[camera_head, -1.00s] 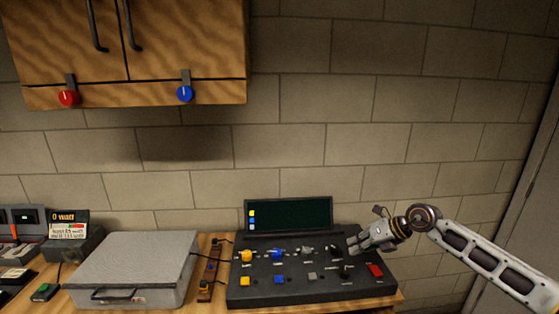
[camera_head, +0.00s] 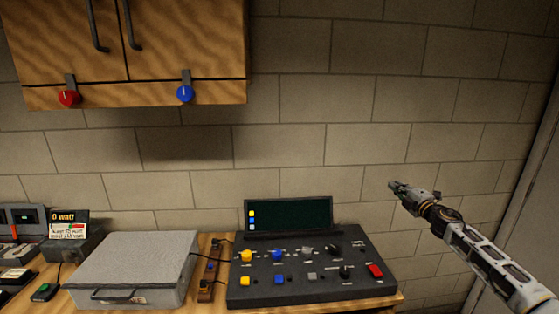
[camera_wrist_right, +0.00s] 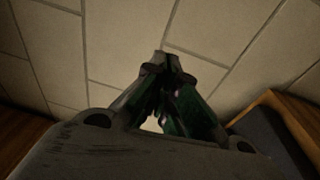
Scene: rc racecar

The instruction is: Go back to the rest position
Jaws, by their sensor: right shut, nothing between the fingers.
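My right gripper (camera_head: 394,185) is shut and empty. In the head view it is raised in front of the brick wall, above and to the right of the dark control panel (camera_head: 300,298). Its fingers point up and to the left, and it touches nothing that I can see. In the right wrist view the closed fingers (camera_wrist_right: 161,62) show against the wall, with a dark box edge and wood at the lower right. My left gripper is not in view.
The panel has yellow, blue, grey and black controls, a red button (camera_head: 376,270) and a screen (camera_head: 289,215). A grey metal case (camera_head: 135,262) stands left of it. A wooden cabinet (camera_head: 190,40) hangs above left.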

